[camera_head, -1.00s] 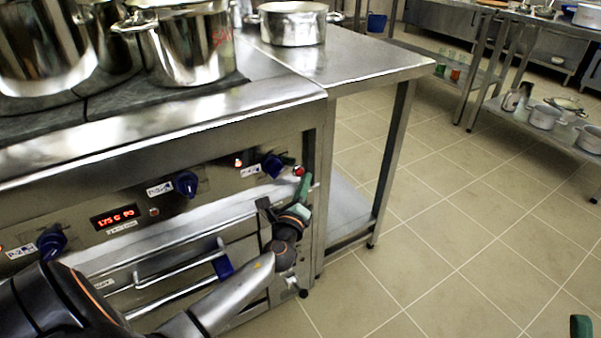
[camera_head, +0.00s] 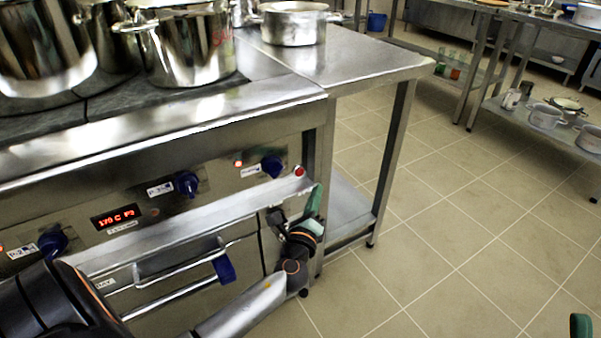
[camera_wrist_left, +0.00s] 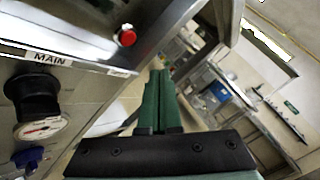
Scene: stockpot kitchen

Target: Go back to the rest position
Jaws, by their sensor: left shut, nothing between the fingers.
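My left arm comes in from the lower left in the head view. Its gripper (camera_head: 315,202) has green fingers and is beside the right front corner of the stove (camera_head: 220,210), below the red button. In the left wrist view the two green fingers (camera_wrist_left: 158,98) lie together, shut with nothing between them. A green tip at the lower right edge of the head view looks like part of my right gripper (camera_head: 581,325); the rest is out of frame.
The stove front has blue knobs (camera_head: 187,184), a red display and an oven handle (camera_head: 180,277) close to my left arm. Pots (camera_head: 187,45) stand on top. A steel side table (camera_head: 350,62) adjoins it. The tiled floor (camera_head: 460,230) at right is clear.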

